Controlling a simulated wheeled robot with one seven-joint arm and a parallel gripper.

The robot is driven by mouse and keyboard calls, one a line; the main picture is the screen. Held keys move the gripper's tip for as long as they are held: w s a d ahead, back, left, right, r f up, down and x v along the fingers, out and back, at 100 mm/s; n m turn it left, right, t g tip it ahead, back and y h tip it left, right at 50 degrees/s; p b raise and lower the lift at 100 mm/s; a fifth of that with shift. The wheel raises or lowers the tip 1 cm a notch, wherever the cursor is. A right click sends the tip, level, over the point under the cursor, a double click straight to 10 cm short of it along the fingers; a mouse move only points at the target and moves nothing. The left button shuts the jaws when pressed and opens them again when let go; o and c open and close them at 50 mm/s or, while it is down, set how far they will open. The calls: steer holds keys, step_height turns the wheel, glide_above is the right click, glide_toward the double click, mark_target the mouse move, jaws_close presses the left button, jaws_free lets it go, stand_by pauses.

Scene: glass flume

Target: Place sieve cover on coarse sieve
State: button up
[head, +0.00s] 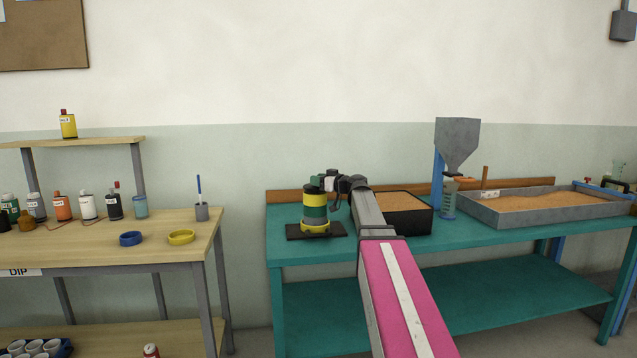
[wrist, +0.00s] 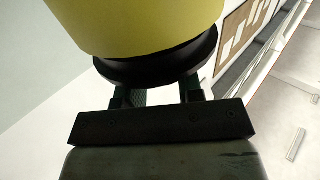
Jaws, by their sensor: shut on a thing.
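A stack of sieves stands on a black base plate (head: 300,231) at the left end of the teal bench. It has a yellow top sieve (head: 314,196), green bands (head: 314,212) below and a yellow ring at the bottom. My gripper (head: 318,182) is at the top of the stack. In the wrist view, a round black sieve cover (wrist: 155,68) lies between my fingers and a large yellow cylinder (wrist: 140,25). My gripper is shut on the cover, though the grip itself is mostly hidden. I cannot tell whether the cover is seated or slightly apart.
A black-sided box of sand (head: 405,222) stands right of the stack, behind my arm. Further right are a grey hopper (head: 457,145), a blue-marked cylinder (head: 448,205) and a long sand tray (head: 520,218). A wooden table (head: 110,250) with bottles stands at left, across a gap.

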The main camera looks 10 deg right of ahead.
steer(key=shift+f, duration=0.8)
steer(key=o, duration=0.9)
steer(key=shift+o, duration=0.2)
steer(key=shift+r, duration=0.25)
steer(key=v, duration=1.2)
steer(key=shift+r, duration=0.4)
